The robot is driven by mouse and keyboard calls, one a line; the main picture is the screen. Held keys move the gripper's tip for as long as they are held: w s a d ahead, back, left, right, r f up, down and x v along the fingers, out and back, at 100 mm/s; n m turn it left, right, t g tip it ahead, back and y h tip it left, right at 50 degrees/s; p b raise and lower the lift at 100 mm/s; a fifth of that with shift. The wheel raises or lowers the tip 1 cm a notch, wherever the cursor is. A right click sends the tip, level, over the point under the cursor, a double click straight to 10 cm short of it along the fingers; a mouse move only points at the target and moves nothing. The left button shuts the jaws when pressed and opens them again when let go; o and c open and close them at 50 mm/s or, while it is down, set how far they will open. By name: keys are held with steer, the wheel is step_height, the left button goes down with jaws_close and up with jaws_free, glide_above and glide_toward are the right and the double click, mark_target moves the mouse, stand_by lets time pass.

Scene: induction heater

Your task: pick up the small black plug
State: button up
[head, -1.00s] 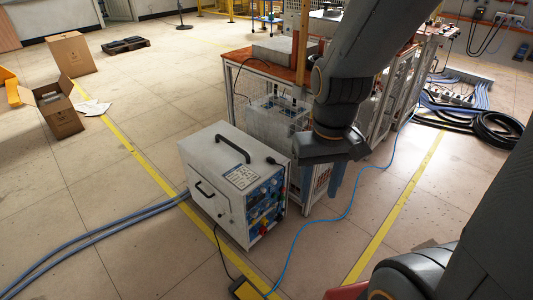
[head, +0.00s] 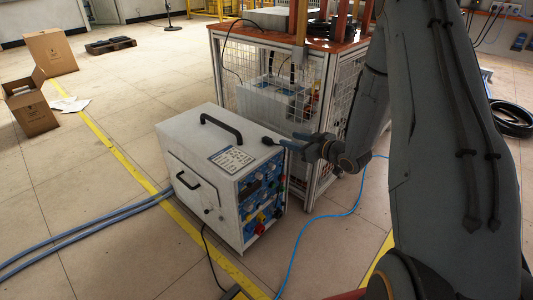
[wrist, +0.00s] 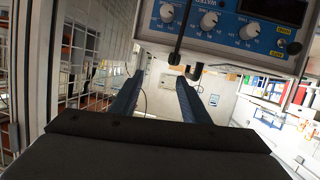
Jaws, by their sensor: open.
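The small black plug (head: 269,141) sits at the top right edge of the white heater box (head: 215,160) in the head view. In the wrist view a black hooked piece (wrist: 195,71), which looks like the plug, is at the panel's edge, just past the tip of the right finger. My gripper (head: 289,142) is beside the box's top edge, fingers pointing left toward the plug. In the wrist view its two blue fingers (wrist: 158,82) are apart with nothing between them. Whether a finger touches the plug, I cannot tell.
The box's panel with knobs (wrist: 225,25) is close ahead in the wrist view. A caged workbench (head: 290,42) stands right behind the box. A blue cable (head: 325,217) and blue hoses (head: 90,233) lie on the floor. Open cardboard boxes (head: 32,113) are far left.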

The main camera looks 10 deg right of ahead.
mark_target(273, 143)
step_height(273, 143, down, 5)
steer(key=n+t+y+b, duration=0.1)
steer(key=y+b, duration=0.2)
steer(key=y, duration=0.1)
steer(key=b+x, duration=0.1)
steer(key=x, duration=0.2)
steer(key=b+x, duration=0.1)
steer(key=x, duration=0.3)
steer(key=b+x, duration=0.1)
steer(key=x, duration=0.3)
steer(key=shift+s+a+r+b, duration=0.25)
steer(key=shift+a+b, duration=0.15)
steer(key=shift+a, duration=0.1)
jaws_close()
